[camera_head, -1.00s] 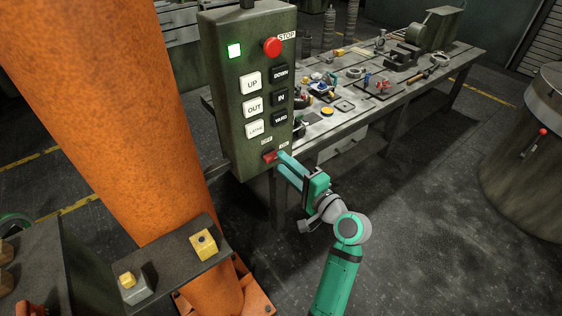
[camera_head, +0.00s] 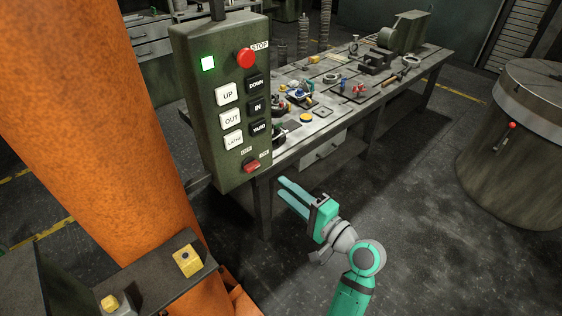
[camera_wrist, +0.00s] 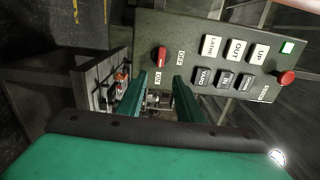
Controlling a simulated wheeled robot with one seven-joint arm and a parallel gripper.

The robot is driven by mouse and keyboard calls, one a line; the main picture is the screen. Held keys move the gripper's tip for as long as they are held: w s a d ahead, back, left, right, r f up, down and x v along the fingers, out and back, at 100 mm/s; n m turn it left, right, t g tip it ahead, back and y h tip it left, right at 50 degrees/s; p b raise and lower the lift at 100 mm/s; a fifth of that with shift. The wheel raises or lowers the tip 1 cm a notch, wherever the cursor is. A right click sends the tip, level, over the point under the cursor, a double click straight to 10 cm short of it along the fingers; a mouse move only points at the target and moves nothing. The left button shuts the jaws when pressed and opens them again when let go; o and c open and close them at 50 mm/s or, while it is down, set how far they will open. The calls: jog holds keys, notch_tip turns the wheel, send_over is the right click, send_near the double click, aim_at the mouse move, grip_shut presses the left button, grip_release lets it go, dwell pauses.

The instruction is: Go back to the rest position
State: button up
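My gripper (camera_head: 282,188) is in front of the green control box, to the lower right of its red switch in the head view. Its two green fingers are apart with nothing between them, as the wrist view (camera_wrist: 158,84) shows. The control box (camera_head: 206,130) hangs upright, with white and black buttons, a lit green lamp (camera_head: 208,63) and a red stop button (camera_head: 245,58). The red switch (camera_head: 251,165) sits at its bottom by the OFF and ON labels; it also shows in the wrist view (camera_wrist: 161,55). The fingers are clear of it.
A thick orange column (camera_head: 95,110) stands at the left. A metal workbench (camera_head: 300,150) with valve parts and tools stands behind the box. A large round drum (camera_head: 525,130) is at the right. A dark ledge (camera_head: 150,282) with yellow blocks is at the lower left. Open floor lies right of my arm.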

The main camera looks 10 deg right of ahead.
jog(key=s+a+f+m+h, duration=0.1)
jog(key=s+f+h, duration=0.2)
jog(key=f, duration=0.4)
jog(key=s+a+f+h, duration=0.1)
jog(key=s+f+h, duration=0.1)
jog(key=f, duration=0.6)
jog(key=s+a+f+n+h, duration=0.1)
jog(key=s+f+h, duration=0.4)
jog(key=s+f, duration=0.45)
jog(key=s+a+r+n, duration=0.1)
jog(key=s+r+n, duration=0.1)
jog(key=s, duration=0.6)
jog(key=s+a+r+n, duration=0.2)
jog(key=s+n, duration=0.3)
jog(key=s, duration=0.3)
jog(key=s+a+r+n, duration=0.1)
jog(key=s+r+n, duration=0.3)
jog(key=s, duration=0.4)
jog(key=shift+s+a+t+h, duration=0.3)
jog(key=shift+a+t, duration=0.1)
jog(key=shift+w, duration=0.15)
